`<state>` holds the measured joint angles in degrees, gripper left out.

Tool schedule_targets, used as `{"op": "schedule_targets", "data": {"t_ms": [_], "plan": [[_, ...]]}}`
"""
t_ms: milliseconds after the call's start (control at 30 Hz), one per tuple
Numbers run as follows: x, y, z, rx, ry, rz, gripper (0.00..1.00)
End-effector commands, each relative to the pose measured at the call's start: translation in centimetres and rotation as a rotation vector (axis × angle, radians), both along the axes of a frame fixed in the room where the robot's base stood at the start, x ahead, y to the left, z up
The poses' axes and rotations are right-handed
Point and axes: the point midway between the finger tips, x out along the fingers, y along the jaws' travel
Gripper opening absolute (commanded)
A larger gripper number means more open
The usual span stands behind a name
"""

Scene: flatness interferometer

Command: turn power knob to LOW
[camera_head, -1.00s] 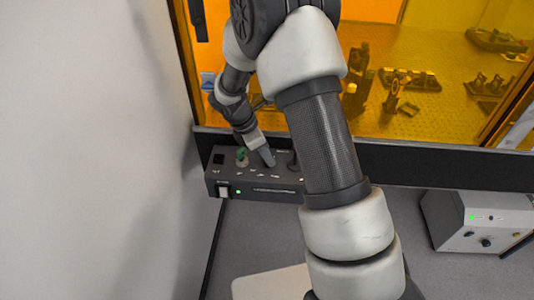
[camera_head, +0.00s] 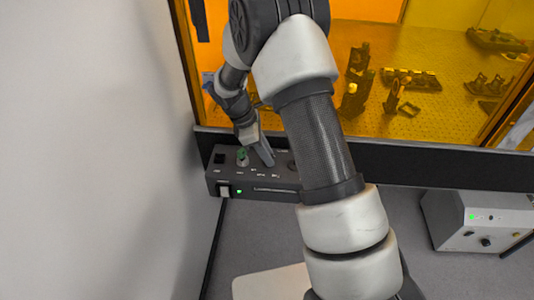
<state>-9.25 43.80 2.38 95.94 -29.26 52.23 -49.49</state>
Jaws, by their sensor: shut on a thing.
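The dark control box (camera_head: 228,178) sits below the orange window, with knobs and small labels on its sloping top. My gripper (camera_head: 265,158) reaches down onto this top, to the right of the green-topped knob (camera_head: 242,157). Its fingers are shut at a spot above several small labels. The power knob is not clearly visible there; the finger covers what is held. The labels are too small to read, so the knob's setting cannot be told.
My own arm crosses the middle of the view and hides the box's right end. A light grey instrument (camera_head: 468,225) stands at the right. A white wall lies on the left.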

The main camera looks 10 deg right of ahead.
Motion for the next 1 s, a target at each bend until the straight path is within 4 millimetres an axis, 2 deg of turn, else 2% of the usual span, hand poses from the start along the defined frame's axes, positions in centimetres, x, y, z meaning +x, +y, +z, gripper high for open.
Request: {"op": "schedule_targets", "data": {"t_ms": [67,100,200,500,633,767,1000], "plan": [[0.0,0.0,0.0,0.001,-0.001,-0.003,0.01],[0.0,0.0,0.0,0.001,-0.001,-0.002,0.26],[0.0,0.0,0.0,0.001,-0.001,-0.002,0.41],[0.0,0.0,0.1,0.000,-0.001,-0.001,0.41],[0.2,0.5,1.2,0.001,-0.003,0.000,0.41],[0.3,1.5,3.4,0.002,-0.004,0.001,0.41],[0.7,3.7,9.0,0.002,-0.005,0.001,0.41]]}}
